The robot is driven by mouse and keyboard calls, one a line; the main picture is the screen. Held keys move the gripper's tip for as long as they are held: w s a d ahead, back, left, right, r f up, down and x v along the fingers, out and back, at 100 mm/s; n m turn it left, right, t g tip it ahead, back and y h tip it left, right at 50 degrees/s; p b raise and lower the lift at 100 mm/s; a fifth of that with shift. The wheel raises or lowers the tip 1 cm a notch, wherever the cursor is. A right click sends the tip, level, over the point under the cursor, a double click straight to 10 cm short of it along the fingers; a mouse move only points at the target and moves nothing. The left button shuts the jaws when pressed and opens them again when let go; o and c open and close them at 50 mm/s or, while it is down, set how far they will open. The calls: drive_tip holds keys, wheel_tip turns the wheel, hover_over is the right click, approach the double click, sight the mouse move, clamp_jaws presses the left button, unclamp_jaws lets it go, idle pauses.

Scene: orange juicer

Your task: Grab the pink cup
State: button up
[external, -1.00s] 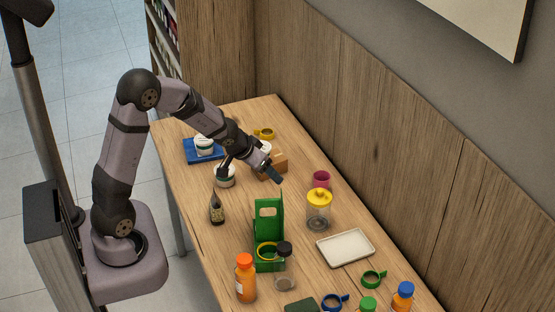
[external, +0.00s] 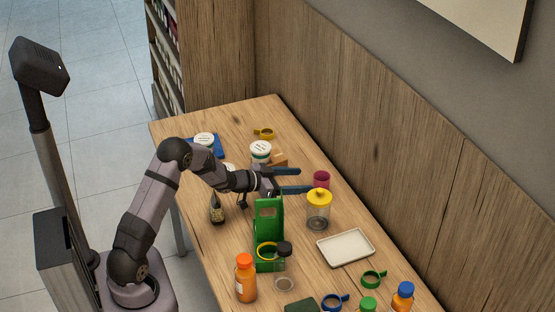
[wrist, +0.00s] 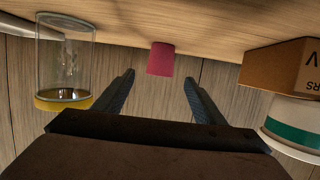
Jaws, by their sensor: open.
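The pink cup (external: 321,179) stands on the table near the wall side, just behind the yellow-lidded jar. In the wrist view the pink cup (wrist: 161,59) shows upside down, ahead of my fingers and roughly midway between them. My gripper (external: 306,180) is open and empty, held level with its fingers pointing at the cup. In the wrist view my gripper (wrist: 160,84) has its two fingers spread apart. The cup appears to lie beyond the fingertips; I cannot tell the exact gap.
The yellow-lidded jar (external: 318,211) stands close beside the cup; it also shows in the wrist view (wrist: 65,62). A white tub (external: 260,152) and a cardboard box (external: 278,160) are on the other side. The green juicer stand (external: 268,215) is close below my wrist.

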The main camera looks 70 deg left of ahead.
drive_tip(key=shift+p+x, duration=0.5)
drive_tip(key=shift+x, duration=3.1)
drive_tip(key=c, duration=1.1)
drive_tip(key=shift+r, duration=0.1)
wheel_tip(320, 180, up, 10)
